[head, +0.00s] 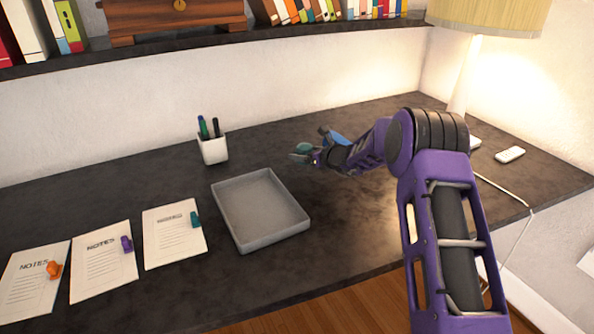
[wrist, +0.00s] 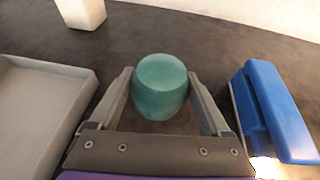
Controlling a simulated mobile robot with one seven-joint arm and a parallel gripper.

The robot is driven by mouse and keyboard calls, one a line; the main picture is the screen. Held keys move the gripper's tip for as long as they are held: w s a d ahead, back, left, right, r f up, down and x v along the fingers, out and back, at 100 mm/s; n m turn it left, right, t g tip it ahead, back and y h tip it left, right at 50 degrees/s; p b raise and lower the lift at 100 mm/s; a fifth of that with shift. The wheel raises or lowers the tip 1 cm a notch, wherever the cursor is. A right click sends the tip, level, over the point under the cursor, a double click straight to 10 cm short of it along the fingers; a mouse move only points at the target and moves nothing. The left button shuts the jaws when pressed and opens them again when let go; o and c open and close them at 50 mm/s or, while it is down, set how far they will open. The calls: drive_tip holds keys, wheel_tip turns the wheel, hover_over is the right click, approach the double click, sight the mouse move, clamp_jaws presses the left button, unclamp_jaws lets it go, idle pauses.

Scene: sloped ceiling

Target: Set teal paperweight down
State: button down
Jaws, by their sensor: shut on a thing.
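The teal paperweight (wrist: 160,88) is a rounded, flat-topped piece between the two fingers of my gripper (wrist: 161,80) in the wrist view. My gripper is shut on it. In the head view the paperweight (head: 302,148) shows small at the tip of my gripper (head: 304,156), over the desk to the right of the pen cup and behind the grey tray. I cannot tell whether its underside touches the desk (head: 345,220); its base is hidden.
A blue object (wrist: 272,108) stands close to the right of my gripper. The grey tray (head: 262,240) lies at front left. A white pen cup (head: 213,149) stands behind it. Notes sheets (head: 172,240) with coloured clips lie left. A lamp (head: 466,75) stands right. The desk's front middle is bare.

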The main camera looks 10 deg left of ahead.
sight(304, 172)
drive_tip(key=shift+f, duration=2.2)
drive_tip(key=shift+f+b, duration=0.3)
drive_tip(key=shift+b, duration=0.25)
unclamp_jaws()
drive_tip(key=shift+d+r+p, duration=0.1)
drive_tip(key=shift+r+p, duration=0.2)
drive_tip(key=shift+p, duration=0.05)
drive_tip(key=v, duration=1.1)
drive_tip(key=shift+s+d, duration=0.2)
drive_tip(key=shift+s, duration=0.15)
